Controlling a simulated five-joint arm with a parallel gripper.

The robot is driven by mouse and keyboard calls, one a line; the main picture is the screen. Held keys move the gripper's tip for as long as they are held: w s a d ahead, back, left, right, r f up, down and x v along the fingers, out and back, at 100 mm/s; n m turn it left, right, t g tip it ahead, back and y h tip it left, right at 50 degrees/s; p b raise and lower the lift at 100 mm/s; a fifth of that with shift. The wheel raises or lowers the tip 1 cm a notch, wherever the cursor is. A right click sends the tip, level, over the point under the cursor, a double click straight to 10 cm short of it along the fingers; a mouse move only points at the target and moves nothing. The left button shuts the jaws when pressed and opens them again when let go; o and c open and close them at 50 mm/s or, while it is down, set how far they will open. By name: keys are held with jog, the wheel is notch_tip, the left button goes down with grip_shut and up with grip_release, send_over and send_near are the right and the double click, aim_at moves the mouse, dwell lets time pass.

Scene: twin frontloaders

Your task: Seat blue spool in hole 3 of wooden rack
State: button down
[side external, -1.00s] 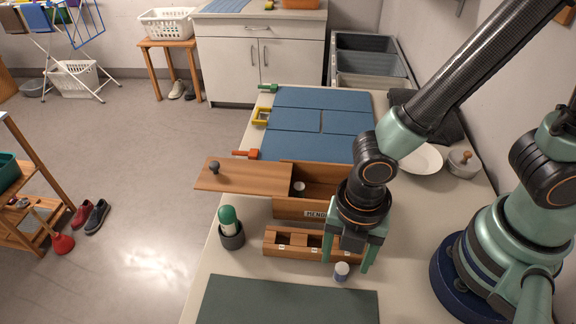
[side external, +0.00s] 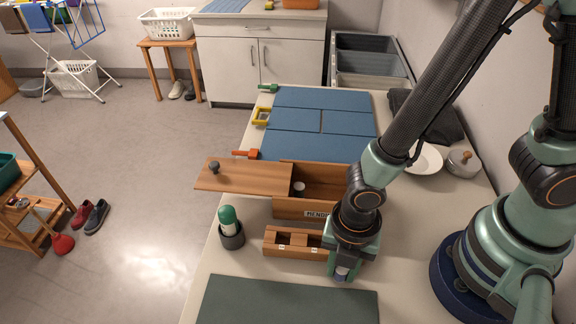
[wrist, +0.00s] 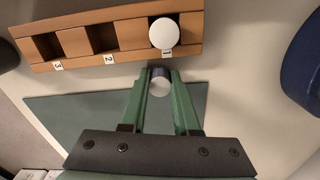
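The blue spool (wrist: 160,80), with pale ends and a blue band, stands on the table just in front of the wooden rack. It also shows low between my fingers in the side view (side external: 341,272). My gripper (wrist: 160,74) points down with its green fingers closed in on both sides of the spool. The wooden rack (side external: 292,251) has holes labelled 3, 2 and 1 from left to right in the wrist view (wrist: 132,31). Hole 3 (wrist: 46,46) and hole 2 (wrist: 101,38) look empty. A white round top (wrist: 164,33) fills hole 1.
A wooden box (side external: 300,208) with a partly slid lid (side external: 240,176) stands behind the rack. A dark cup (side external: 231,236) holding a green-topped item (side external: 227,215) is left of the rack. A dark green mat (side external: 288,302) lies in front.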

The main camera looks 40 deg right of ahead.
jog(key=shift+r, duration=0.15)
notch_tip(320, 180, up, 18)
jog(key=w+d+m, duration=1.6)
jog(key=d+m, duration=0.3)
jog(key=m, duration=0.6)
jog(key=s+a+r+n, duration=0.1)
jog(key=s+a+n, duration=1.5)
jog(key=a, duration=0.3)
notch_tip(320, 180, down, 19)
jog(key=shift+f, duration=0.2)
